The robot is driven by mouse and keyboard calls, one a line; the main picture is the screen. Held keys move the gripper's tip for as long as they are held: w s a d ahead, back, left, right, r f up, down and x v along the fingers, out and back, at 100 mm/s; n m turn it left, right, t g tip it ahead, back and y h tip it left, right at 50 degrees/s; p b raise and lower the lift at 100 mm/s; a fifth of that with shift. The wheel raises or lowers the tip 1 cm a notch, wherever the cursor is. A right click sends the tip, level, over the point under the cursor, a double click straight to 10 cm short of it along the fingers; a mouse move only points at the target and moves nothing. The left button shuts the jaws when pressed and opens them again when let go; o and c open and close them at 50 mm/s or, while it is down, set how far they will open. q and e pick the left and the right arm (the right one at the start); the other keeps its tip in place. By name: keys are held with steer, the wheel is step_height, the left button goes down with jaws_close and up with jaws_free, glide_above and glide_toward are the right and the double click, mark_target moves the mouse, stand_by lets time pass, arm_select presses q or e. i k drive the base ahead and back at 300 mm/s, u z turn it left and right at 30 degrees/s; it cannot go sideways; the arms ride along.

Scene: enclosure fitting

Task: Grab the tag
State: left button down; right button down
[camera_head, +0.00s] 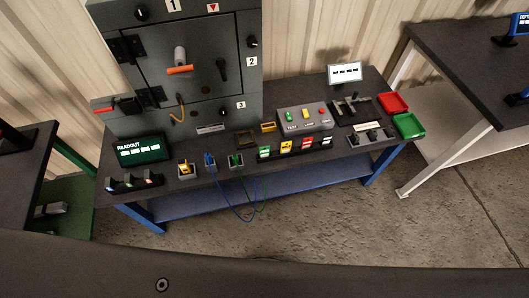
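Several small upright tag-like cards stand in a dark rack (296,153) on the front part of the workbench. Neither of my grippers shows in the head view.
A grey enclosure (140,45) stands at the bench's back left. A readout display (139,150), blue and green leads (210,160), a button box (303,117), and red (393,103) and green (408,126) trays share the bench (210,193). Other tables stand left and right, with open floor between.

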mark_target(263, 150)
steer(key=z, duration=2.4)
steer(key=k, duration=1)
steer(key=u, duration=0.55)
